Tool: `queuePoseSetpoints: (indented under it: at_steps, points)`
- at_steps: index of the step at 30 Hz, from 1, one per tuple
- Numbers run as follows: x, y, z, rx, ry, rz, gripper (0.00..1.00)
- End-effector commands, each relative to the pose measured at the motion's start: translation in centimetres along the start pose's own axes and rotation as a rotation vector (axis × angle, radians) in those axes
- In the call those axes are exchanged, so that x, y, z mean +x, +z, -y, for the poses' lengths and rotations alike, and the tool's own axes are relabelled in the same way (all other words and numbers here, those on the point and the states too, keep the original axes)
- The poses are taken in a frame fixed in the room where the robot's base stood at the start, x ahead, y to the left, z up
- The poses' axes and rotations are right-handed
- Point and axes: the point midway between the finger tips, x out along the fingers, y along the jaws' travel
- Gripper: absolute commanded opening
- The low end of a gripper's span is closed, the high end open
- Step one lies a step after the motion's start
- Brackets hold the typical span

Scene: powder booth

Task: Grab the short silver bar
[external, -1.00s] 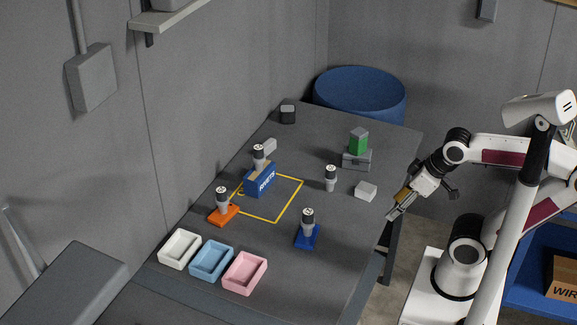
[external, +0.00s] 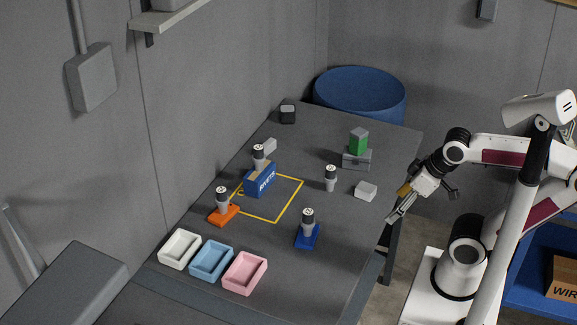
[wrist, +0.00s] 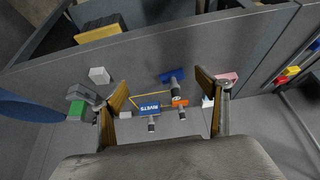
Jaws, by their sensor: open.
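No single thing is clearly marked as the short silver bar; two small light-grey blocks could fit. One grey block (external: 366,191) lies on the table near its right edge and also shows in the wrist view (wrist: 99,75). The other grey block (external: 270,146) lies toward the wall, behind the blue RIVETS box (external: 260,180). My gripper (external: 395,210) is off the table's right edge, apart from both blocks. In the wrist view its fingers (wrist: 162,80) are spread with nothing held between them.
Silver cylinders with dark tops stand on the table (external: 330,178), on the RIVETS box, on an orange base (external: 223,215) and on a blue base (external: 308,236). White, blue and pink trays (external: 245,285) sit in front.

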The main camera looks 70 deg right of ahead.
Motion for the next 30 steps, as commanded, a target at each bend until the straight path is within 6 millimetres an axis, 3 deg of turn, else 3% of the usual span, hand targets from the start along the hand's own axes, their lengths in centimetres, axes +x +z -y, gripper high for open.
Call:
queuePoseSetpoints:
  at_steps: [8,14,30]
  points:
    - [0.1,-0.3,-0.1,0.003,0.003,-0.003,0.75]
    - [0.5,-2.5,-0.9,0.02,0.026,-0.027,0.75]
    - [4.1,-14.8,-6.4,0.099,0.138,-0.177,0.75]
